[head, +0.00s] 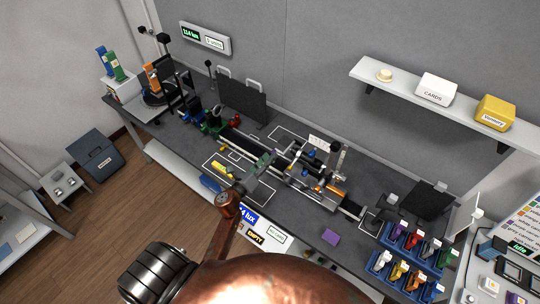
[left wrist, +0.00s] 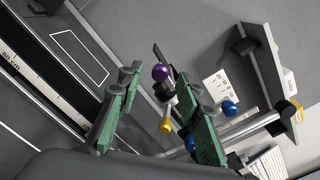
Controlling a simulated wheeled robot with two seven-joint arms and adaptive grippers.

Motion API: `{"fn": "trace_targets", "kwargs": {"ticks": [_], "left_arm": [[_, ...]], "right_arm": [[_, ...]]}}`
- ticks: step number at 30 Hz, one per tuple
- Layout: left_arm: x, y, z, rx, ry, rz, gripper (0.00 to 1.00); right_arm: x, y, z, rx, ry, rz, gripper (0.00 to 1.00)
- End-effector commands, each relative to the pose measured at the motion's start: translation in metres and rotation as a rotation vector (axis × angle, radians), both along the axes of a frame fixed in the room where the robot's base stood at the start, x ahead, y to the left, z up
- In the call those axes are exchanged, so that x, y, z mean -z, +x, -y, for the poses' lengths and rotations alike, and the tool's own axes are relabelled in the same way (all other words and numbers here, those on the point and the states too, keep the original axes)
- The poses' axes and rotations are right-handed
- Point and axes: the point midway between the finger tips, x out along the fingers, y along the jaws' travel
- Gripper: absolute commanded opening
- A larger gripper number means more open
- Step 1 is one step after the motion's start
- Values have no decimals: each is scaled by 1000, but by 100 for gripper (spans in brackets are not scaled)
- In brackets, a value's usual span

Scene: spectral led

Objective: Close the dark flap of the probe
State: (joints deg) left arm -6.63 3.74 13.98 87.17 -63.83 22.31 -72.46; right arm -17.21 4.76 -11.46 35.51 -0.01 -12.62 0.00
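My left gripper (head: 268,160) is over the middle of the bench, by the rail with the optical parts. In the left wrist view, its two green-padded fingers (left wrist: 157,78) are apart with nothing clamped between them. A purple ball knob (left wrist: 160,72) shows between the fingertips, beside a thin dark piece (left wrist: 161,53) that may be the probe's flap; I cannot tell if a finger touches it. The probe assembly (head: 309,153), with blue knobs, stands just right of the gripper in the head view. The flap's angle is not clear there. My right gripper is out of view.
The long rail (head: 258,151) runs across the bench, with a dark upright panel (head: 243,100) behind it. Blue bins (head: 404,240) with coloured parts stand at the right end. A wall shelf (head: 440,101) holds boxes.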

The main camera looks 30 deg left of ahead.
Motion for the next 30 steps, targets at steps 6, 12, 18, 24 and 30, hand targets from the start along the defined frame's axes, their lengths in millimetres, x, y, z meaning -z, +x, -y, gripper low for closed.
{"fn": "trace_targets", "kwargs": {"ticks": [6,12,18,24,30], "left_arm": [[0,16,1,-1,-3,-1,33],[1,16,1,-1,-2,-1,33],[1,16,1,-1,-3,-1,23],[0,16,1,-1,-3,-1,9],[0,16,1,-1,-3,-1,0]], "right_arm": [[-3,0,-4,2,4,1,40],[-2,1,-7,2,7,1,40],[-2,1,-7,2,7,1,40],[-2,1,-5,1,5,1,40],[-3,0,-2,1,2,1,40]]}}
